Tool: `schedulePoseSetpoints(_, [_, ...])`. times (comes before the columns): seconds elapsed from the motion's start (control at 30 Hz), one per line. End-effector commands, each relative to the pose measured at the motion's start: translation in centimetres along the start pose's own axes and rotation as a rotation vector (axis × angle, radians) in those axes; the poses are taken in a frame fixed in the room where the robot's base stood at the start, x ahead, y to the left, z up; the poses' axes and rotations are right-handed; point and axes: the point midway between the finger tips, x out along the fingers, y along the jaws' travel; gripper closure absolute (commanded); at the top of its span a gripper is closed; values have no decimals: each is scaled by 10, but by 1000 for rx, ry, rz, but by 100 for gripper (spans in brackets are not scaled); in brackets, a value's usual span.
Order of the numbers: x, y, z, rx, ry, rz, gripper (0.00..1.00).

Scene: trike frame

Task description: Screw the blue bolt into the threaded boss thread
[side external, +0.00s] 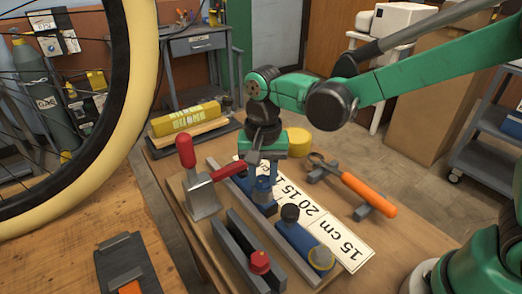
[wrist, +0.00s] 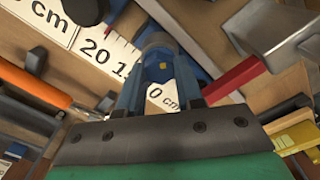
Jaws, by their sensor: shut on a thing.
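My gripper (side external: 263,163) points down over the middle of the bench, beside the red-handled toggle clamp. It is shut on a blue part, which I take to be the blue bolt (side external: 262,186); the fingers partly hide it. In the wrist view, blue shapes and a grey-blue round piece with a small yellow mark (wrist: 158,71) lie just beyond the dark gripper plate. A dark blue body (side external: 264,206) sits directly below the gripper. The threaded boss's opening is hidden, and I cannot tell whether the bolt touches it.
The toggle clamp (side external: 201,196) stands close at left, its red arm reaching toward the gripper. A red bolt (side external: 260,263) sits between dark rails in front. A bicycle wheel (side external: 118,95) fills the left.

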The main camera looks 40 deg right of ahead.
Motion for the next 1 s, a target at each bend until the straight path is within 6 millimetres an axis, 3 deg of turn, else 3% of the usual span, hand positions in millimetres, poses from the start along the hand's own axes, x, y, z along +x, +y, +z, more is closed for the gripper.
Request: schedulePoseSetpoints(1.0, [0, 0, 0, 341, 0, 0, 99])
